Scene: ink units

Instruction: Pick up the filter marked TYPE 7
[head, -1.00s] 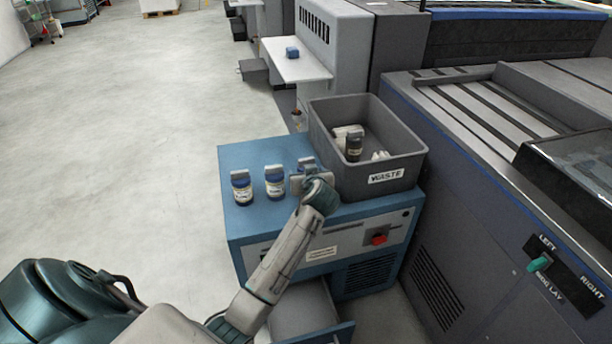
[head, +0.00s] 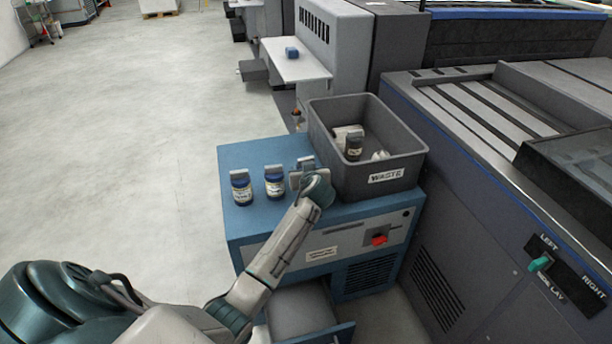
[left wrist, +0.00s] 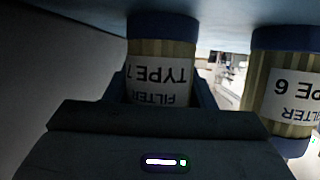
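In the left wrist view, which is upside down, the filter marked TYPE 7 (left wrist: 160,72) has a tan ribbed body, white label and blue end against the cabinet top. My left gripper (left wrist: 160,95) has its blue fingers on either side of this filter. Whether they press on it is unclear. The filter marked TYPE 6 (left wrist: 288,85) stands beside it, outside the fingers. In the head view, my left gripper (head: 307,179) is at the right end of a row of filters and hides most of the filter there. My right gripper is not in view.
A grey WASTE bin (head: 400,165) with used items stands close to the right. A drawer (head: 335,335) is open below the arm.

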